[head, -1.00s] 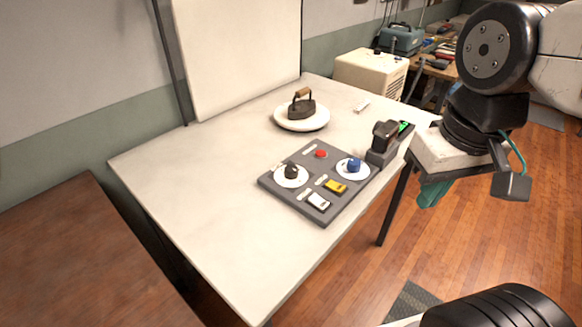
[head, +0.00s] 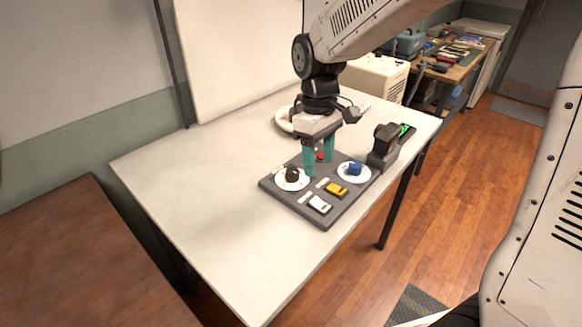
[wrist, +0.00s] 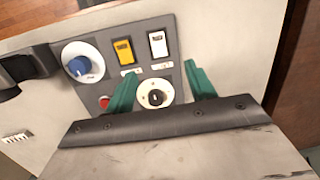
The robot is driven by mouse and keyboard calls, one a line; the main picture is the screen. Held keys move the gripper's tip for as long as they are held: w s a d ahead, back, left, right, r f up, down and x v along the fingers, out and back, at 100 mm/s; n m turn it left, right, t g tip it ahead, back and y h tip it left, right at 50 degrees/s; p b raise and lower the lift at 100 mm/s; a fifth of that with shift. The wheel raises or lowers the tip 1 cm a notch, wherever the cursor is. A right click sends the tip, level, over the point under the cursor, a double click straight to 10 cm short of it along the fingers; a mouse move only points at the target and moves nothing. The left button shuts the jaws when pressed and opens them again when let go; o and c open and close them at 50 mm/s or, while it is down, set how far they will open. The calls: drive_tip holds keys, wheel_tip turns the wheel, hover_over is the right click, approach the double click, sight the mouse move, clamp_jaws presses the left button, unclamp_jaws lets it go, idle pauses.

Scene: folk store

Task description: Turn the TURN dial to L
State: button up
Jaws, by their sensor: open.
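The grey control panel (head: 280,198) lies on the white table and carries two dials. One dial has a black knob (head: 292,173) on a white disc at the panel's left; the other has a blue knob (head: 355,169) on a white disc at the right. I cannot read which one is labelled TURN. My gripper (head: 319,166) is open and empty, fingers pointing down over the panel, just right of the black knob in the head view. In the wrist view my open fingers (wrist: 159,70) flank the black knob (wrist: 155,98), whose disc has small marks; the blue knob (wrist: 79,66) is at upper left.
A red button (head: 320,156) sits behind my fingers. A yellow switch (head: 337,189) and a white switch (head: 319,204) are at the panel's front. A dark upright device (head: 383,147) stands right of the panel. A white plate (head: 283,122) is partly hidden behind my arm. The table's left side is clear.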

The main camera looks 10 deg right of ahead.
sight(291, 171)
drive_tip(key=w+a+n, duration=0.1)
drive_tip(key=w, duration=0.2)
drive_tip(key=w+a+f+n, duration=0.1)
drive_tip(key=w+n, duration=0.1)
drive_tip(key=w, duration=0.1)
drive_tip(key=w+a+f+n+t, duration=0.1)
drive_tip(key=w+a+n, duration=0.1)
drive_tip(key=w, duration=0.1)
drive_tip(key=shift+w, duration=0.3)
drive_tip(key=shift+n, duration=0.4)
drive_tip(key=shift+f, duration=0.2)
wheel_tip(291, 171, down, 8)
drive_tip(key=shift+s+a+r, duration=0.1)
drive_tip(key=shift+s+r, duration=0.05)
drive_tip(key=shift+r, duration=0.1)
drive_tip(key=c, duration=1)
